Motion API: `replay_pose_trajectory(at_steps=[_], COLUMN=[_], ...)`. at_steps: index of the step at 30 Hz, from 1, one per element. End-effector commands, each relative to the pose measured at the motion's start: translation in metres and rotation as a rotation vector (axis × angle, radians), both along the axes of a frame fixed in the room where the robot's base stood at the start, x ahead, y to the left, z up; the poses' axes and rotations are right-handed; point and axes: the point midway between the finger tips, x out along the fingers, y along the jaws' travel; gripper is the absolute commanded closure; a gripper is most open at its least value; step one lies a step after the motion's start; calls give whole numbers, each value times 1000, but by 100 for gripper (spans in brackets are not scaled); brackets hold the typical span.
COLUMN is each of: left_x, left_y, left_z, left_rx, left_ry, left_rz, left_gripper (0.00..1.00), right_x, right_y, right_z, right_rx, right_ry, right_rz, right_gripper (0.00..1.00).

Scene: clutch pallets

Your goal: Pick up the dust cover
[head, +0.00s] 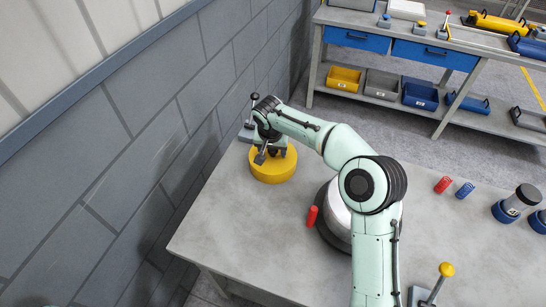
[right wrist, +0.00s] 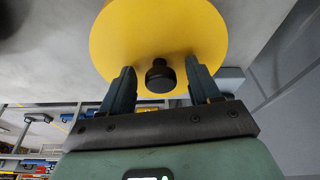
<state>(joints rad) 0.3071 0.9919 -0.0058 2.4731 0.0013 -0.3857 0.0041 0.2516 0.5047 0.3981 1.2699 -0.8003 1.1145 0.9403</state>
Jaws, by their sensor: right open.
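The dust cover appears to be the round yellow disc (head: 272,167) near the far left end of the grey table. It also shows in the right wrist view (right wrist: 130,40), with a black knob (right wrist: 160,76) on it. My right gripper (head: 268,155) is over the disc. In the right wrist view the two fingers of my right gripper (right wrist: 160,84) are open, one on each side of the knob, with a gap on both sides. In the head view the wrist partly hides the disc. My left gripper is not in view.
A round metal part (head: 338,215) sits mid-table under my right arm, beside a red cylinder (head: 312,216). Red (head: 443,185) and blue (head: 465,190) springs lie to the right. A lever with a yellow knob (head: 446,270) stands at front. A block wall (head: 150,130) runs close along the left.

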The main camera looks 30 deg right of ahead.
Motion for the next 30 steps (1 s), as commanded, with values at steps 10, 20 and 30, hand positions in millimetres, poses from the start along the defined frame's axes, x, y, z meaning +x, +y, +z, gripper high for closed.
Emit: replay_pose_trajectory(at_steps=[10, 20, 30], left_x=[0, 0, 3], left_y=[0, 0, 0], left_z=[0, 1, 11], left_rx=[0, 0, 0], left_ry=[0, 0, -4], left_rz=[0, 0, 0], left_gripper=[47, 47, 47], right_x=[0, 1, 1], right_y=[0, 0, 1], right_z=[1, 6, 70], right_rx=[-1, -1, -1], right_ry=[-1, -4, -7], right_rz=[1, 1, 1], right_gripper=[97, 100, 100])
